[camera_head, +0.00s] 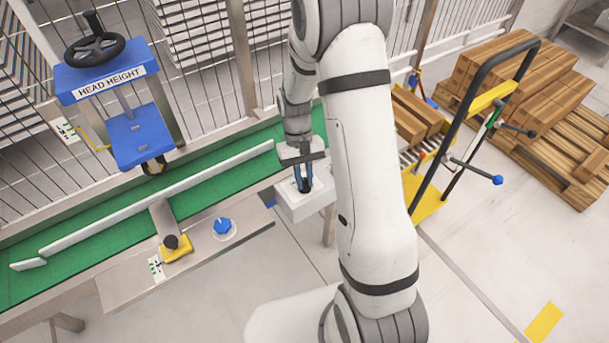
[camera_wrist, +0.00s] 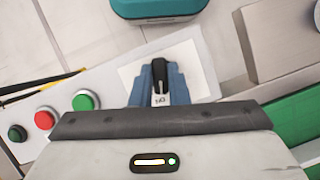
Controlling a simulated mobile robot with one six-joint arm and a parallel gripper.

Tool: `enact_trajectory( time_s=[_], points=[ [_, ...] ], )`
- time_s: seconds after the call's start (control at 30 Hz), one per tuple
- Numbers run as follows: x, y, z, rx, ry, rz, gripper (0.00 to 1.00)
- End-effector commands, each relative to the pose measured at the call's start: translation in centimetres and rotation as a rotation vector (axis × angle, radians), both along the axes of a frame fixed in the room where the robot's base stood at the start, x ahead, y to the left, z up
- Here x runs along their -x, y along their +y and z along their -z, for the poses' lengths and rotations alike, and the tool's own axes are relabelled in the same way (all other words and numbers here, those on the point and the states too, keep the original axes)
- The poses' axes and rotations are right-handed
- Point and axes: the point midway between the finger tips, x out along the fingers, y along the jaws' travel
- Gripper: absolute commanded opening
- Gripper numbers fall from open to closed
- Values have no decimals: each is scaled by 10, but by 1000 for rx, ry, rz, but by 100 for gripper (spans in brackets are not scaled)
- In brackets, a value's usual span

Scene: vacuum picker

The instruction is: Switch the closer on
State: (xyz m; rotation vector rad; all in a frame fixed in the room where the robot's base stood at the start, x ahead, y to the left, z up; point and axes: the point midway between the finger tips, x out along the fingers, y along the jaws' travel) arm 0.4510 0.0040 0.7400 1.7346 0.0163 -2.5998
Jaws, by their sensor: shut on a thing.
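A black selector knob (camera_wrist: 160,77) stands on a white plate (camera_wrist: 205,72) in the wrist view. A small label below it, partly hidden, reads ON upside down. My gripper (camera_wrist: 160,75) is shut on the knob, with one blue finger on each side. In the head view my gripper (camera_head: 304,186) points down at a pale control box (camera_head: 308,207) beside the green conveyor. My gripper hides the knob there.
Green (camera_wrist: 86,100) and red (camera_wrist: 45,118) buttons sit left of the knob. A green conveyor (camera_head: 90,210) with a white guide rail runs left. A blue dial (camera_head: 222,226) and yellow-based lever (camera_head: 176,247) are nearby. A hand truck (camera_head: 470,110) stands right.

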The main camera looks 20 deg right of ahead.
Motion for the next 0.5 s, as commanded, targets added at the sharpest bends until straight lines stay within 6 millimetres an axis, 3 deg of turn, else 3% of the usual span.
enact_trajectory(
  time_s=[0.5],
  points=[
    [-1,-1,-1,0,-3,117,0]
  ],
)
